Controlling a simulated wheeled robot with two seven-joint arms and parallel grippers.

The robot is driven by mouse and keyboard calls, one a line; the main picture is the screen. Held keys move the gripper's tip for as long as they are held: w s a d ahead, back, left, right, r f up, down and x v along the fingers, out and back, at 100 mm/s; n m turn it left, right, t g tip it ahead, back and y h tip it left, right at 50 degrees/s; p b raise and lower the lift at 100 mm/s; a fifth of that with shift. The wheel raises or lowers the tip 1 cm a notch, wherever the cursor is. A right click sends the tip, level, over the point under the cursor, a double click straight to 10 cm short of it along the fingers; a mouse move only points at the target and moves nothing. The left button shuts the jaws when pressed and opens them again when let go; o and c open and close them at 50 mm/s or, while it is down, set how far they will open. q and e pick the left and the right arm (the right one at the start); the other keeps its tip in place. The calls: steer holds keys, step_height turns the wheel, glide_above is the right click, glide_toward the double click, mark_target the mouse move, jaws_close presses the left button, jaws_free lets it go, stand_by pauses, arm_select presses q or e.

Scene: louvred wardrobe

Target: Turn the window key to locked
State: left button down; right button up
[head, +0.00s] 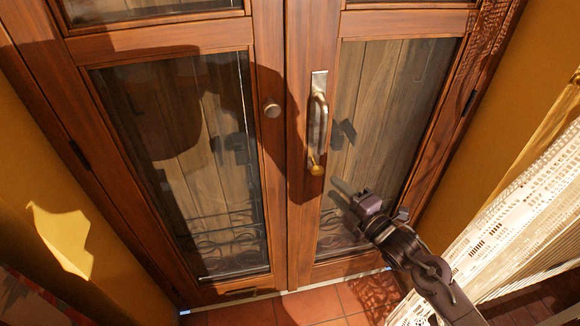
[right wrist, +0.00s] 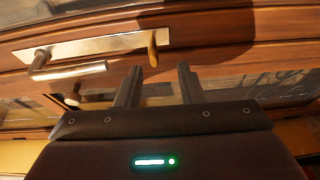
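The brass key (head: 316,166) sits at the lower end of the metal handle plate (head: 320,80) on the right glazed door. In the right wrist view the key (right wrist: 152,48) stands out from one end of the plate (right wrist: 95,45), seen nearly edge-on. I cannot tell its turn exactly. My right gripper (head: 342,193) is a little below and right of the key in the head view. In the right wrist view its two fingers (right wrist: 160,70) are apart with nothing between them, and the key is just beyond their tips. My left gripper is not in view.
A curved lever handle (head: 318,120) is on the same plate above the key. A round knob (head: 272,108) is on the left door. White lacy cloth (head: 510,230) hangs at the right, close to my right arm. Yellow walls flank the doors.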

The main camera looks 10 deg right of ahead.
mark_target(318, 169)
steer(key=shift+w+a+r, duration=0.45)
steer(key=shift+w+r, duration=0.1)
steer(key=x, duration=0.6)
steer(key=shift+w+a+f, duration=0.1)
steer(key=shift+w, duration=0.1)
jaws_close()
